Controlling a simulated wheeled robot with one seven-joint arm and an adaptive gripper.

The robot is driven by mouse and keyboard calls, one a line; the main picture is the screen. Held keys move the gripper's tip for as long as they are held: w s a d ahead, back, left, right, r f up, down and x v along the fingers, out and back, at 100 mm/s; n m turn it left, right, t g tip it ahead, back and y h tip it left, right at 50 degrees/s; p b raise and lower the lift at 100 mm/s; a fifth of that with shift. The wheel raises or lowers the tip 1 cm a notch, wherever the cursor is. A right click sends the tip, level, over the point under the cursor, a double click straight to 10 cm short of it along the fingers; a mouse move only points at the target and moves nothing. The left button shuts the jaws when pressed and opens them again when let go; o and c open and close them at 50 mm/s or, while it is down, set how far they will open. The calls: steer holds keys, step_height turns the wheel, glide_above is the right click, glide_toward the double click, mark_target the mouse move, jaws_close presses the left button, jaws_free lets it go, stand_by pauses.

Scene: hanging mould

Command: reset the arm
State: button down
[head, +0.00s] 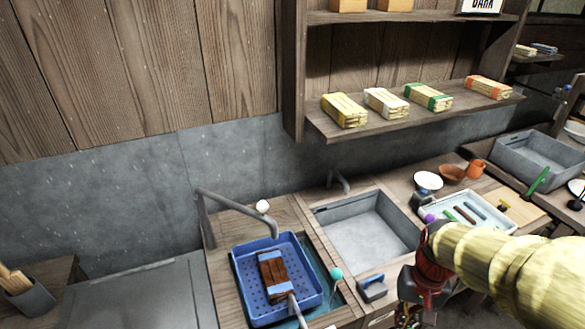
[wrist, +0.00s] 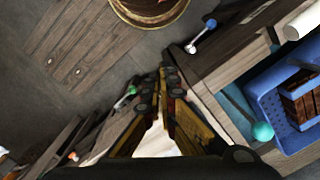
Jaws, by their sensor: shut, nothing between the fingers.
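My gripper (head: 410,312) is in the lower right of the head view, at the end of my arm in its pale yellow sleeve. The fingertips point over the dark floor beside the wooden counter edge.
A blue basket (head: 242,275) holding a brown block stands left of the empty grey sink (head: 365,232). A white tray (head: 455,212) with coloured tools lies behind my arm. A shelf (head: 385,121) carries several wrapped bundles. A round wooden tub (wrist: 150,12) stands on the floor.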

steer(key=s+a+r+n+t, duration=0.1)
steer(key=a+r+n+t, duration=0.1)
steer(key=r, duration=0.5)
steer(key=s+a+r+n+t, duration=0.1)
steer(key=a+r+t, duration=0.3)
steer(key=a+r, duration=0.2)
step_height(320, 180, up, 2)
steer(key=shift+s+a+r+n+h, duration=0.1)
steer(key=shift+s+a+n+h, duration=0.2)
steer(key=shift+s+n, duration=0.1)
